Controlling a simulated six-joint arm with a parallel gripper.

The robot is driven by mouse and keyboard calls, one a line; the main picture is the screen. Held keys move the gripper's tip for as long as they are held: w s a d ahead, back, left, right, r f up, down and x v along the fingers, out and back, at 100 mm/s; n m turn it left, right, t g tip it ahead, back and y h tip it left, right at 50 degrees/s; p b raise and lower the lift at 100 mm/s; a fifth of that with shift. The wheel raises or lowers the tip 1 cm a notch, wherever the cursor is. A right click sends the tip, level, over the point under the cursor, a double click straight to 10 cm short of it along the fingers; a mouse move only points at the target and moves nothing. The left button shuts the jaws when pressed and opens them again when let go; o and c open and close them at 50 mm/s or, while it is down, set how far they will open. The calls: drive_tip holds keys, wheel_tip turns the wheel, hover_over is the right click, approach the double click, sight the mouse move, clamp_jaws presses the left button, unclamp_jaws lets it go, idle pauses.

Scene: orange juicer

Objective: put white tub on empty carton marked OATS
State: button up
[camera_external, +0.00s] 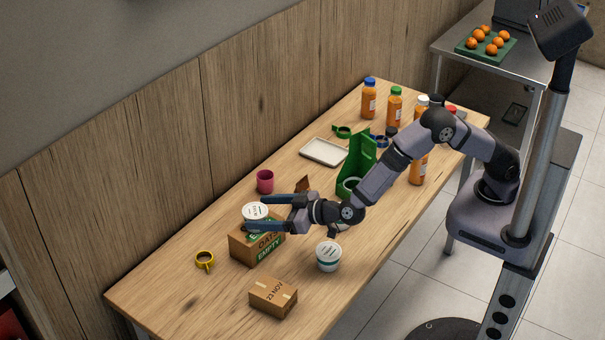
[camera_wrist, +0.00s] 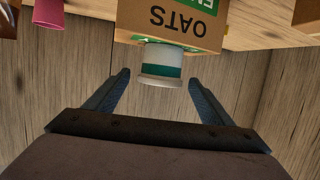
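A white tub with a green band and printed lid (camera_external: 255,211) sits upright on top of the brown carton marked OATS and EMPTY (camera_external: 262,246). In the wrist view, which is upside down, the tub (camera_wrist: 161,65) touches the top of the carton (camera_wrist: 175,22). My gripper (camera_external: 262,212) is open. Its fingers lie to either side of the tub; in the wrist view the fingertips (camera_wrist: 158,80) show a gap on both sides of it. A second white tub with a green band (camera_external: 328,257) stands on the table, right of the carton.
A box dated 23 NOV (camera_external: 272,296), a yellow mug (camera_external: 205,259) and a pink cup (camera_external: 265,181) stand near the carton. A white tray (camera_external: 324,151), a green holder (camera_external: 357,167) and several juice bottles (camera_external: 370,98) are farther back. The table's front left is clear.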

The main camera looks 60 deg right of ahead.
drive_tip(key=shift+r, duration=0.1)
drive_tip(key=shift+s+r, duration=0.1)
drive_tip(key=b+v, duration=0.1)
drive_tip(key=v, duration=1)
drive_tip(key=shift+s+d, duration=0.2)
drive_tip(key=shift+s, duration=0.15)
drive_tip(key=shift+r, duration=0.15)
